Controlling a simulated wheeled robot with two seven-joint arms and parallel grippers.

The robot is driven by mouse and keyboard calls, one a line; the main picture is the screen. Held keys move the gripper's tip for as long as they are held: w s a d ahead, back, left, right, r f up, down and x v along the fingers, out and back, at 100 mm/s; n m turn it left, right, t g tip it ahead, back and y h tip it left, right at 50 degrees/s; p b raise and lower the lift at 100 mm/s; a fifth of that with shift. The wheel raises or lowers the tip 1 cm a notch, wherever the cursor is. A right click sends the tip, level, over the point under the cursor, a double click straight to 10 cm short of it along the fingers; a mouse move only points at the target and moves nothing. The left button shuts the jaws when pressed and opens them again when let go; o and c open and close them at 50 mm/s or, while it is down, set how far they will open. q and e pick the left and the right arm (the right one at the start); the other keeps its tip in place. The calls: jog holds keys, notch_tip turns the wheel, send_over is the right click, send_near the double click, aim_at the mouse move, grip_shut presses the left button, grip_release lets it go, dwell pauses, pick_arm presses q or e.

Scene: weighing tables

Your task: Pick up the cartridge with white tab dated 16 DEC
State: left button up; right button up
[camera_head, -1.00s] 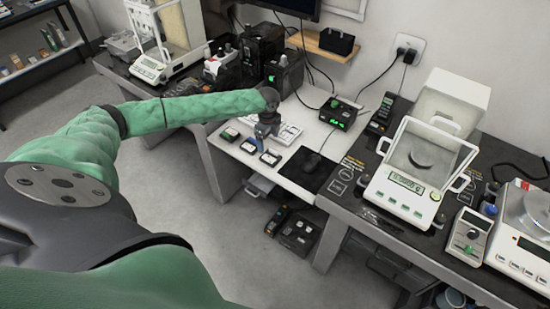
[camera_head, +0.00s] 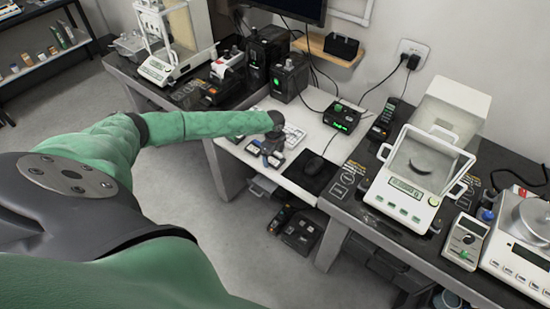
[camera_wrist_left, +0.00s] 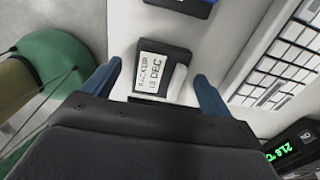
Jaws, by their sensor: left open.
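A dark cartridge (camera_wrist_left: 180,55) with a white label and a white tab (camera_wrist_left: 178,82) on its side lies on the white table in the left wrist view. The label's date ends in DEC; its day looks like 13 or 16, and I cannot tell which. My left gripper (camera_wrist_left: 157,76) is open, its blue fingers apart on either side of the cartridge's near end in the picture; contact cannot be made out. In the head view my left gripper (camera_head: 267,151) is over the cartridges. Part of another cartridge (camera_wrist_left: 185,5) with a blue edge shows at the top of the wrist view.
A white keyboard (camera_wrist_left: 285,62) lies beside the cartridge. A black box with a green display (camera_head: 341,117) and a dark mouse pad (camera_head: 309,172) are to the right. A balance (camera_head: 408,187) stands on the right table. Dark boxes (camera_head: 290,78) stand behind.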

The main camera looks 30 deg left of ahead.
pick_arm(q)
jog(key=shift+f, duration=0.35)
jog(key=c, duration=1.1)
